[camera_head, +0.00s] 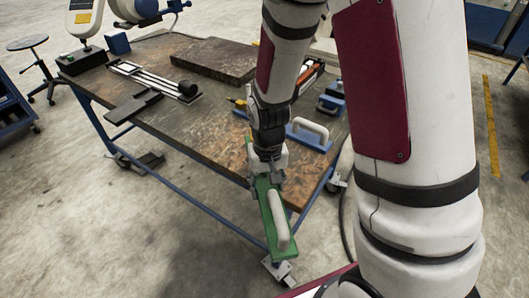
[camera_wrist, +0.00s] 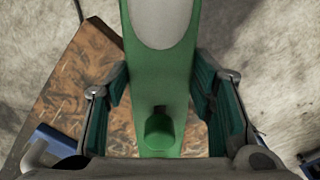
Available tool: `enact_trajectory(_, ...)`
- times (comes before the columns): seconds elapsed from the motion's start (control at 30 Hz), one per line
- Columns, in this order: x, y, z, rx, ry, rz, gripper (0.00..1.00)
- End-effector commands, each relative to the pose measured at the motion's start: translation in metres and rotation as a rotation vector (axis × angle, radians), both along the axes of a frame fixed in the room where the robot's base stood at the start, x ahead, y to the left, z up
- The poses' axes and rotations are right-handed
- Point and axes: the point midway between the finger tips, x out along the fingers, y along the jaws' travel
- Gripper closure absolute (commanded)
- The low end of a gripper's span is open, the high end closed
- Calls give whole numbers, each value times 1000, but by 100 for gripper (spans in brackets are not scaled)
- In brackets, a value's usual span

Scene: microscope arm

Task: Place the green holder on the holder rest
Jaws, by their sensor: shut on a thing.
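The green holder (camera_head: 266,217), with a white handle, is in my gripper (camera_head: 267,178) at the table's near edge. It slants down past the corner, and its lower end hangs over the floor. In the wrist view the green holder (camera_wrist: 160,75) runs up the middle between the fingers of my gripper (camera_wrist: 159,88), which is shut on it. I cannot tell for certain which thing is the holder rest. A blue piece with a white handle (camera_head: 308,133) lies on the table just right of my gripper, and smaller blue parts (camera_head: 331,102) lie behind it.
The worn brown table (camera_head: 205,135) has a bare middle. A dark slab (camera_head: 213,60) lies at the back, a rail fixture with a black knob (camera_head: 155,83) at the left, and an instrument (camera_head: 83,25) at the far left corner. A stool (camera_head: 35,62) stands on the floor.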

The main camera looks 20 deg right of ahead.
Motion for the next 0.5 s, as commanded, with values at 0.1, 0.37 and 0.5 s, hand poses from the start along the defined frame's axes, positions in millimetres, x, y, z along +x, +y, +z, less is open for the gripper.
enact_trajectory(0.1,28,1,-2,1,-3,0,100)
enact_trajectory(0.37,81,4,-8,0,-2,1,100)
enact_trajectory(0.5,101,5,-9,0,-2,1,100)
